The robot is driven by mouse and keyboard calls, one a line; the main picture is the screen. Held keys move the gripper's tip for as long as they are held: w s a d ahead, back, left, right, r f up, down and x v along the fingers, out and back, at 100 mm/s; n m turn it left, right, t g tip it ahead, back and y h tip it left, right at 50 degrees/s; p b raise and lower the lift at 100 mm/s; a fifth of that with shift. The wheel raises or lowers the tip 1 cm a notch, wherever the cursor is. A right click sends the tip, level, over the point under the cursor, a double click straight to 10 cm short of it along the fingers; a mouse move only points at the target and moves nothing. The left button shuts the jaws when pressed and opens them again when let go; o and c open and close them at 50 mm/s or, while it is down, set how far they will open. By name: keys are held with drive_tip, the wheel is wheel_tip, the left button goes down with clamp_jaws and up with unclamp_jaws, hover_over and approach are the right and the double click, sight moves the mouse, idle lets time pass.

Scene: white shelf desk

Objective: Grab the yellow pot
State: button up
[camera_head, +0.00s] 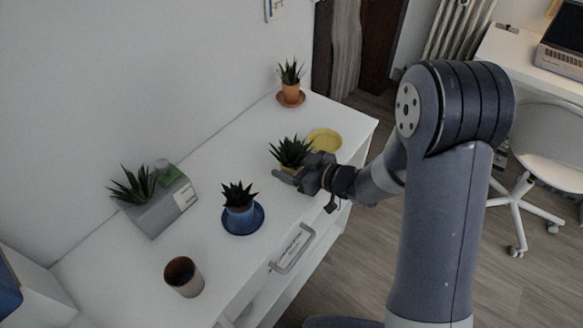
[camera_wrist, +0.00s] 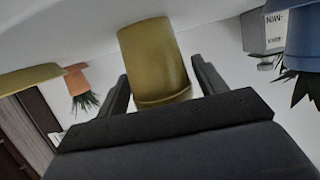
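The yellow pot (camera_wrist: 155,65) stands on the white desk top and fills the middle of the wrist view, which is upside down. My gripper (camera_wrist: 163,85) has one finger on each side of it, with narrow gaps at the sides; I see no clear grip. In the head view, dark spiky leaves (camera_head: 291,151) rise above my gripper (camera_head: 288,174), which hides most of the pot.
A yellow saucer (camera_head: 326,139) lies just behind. An orange potted plant (camera_head: 291,93) stands at the far end. A blue potted plant (camera_head: 241,211), a brown cup (camera_head: 183,277) and a grey planter (camera_head: 161,209) stand nearer, left of my gripper.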

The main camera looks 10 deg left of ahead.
drive_tip(key=c, duration=1)
drive_tip(key=shift+o, duration=0.2)
drive_tip(key=shift+r, duration=0.1)
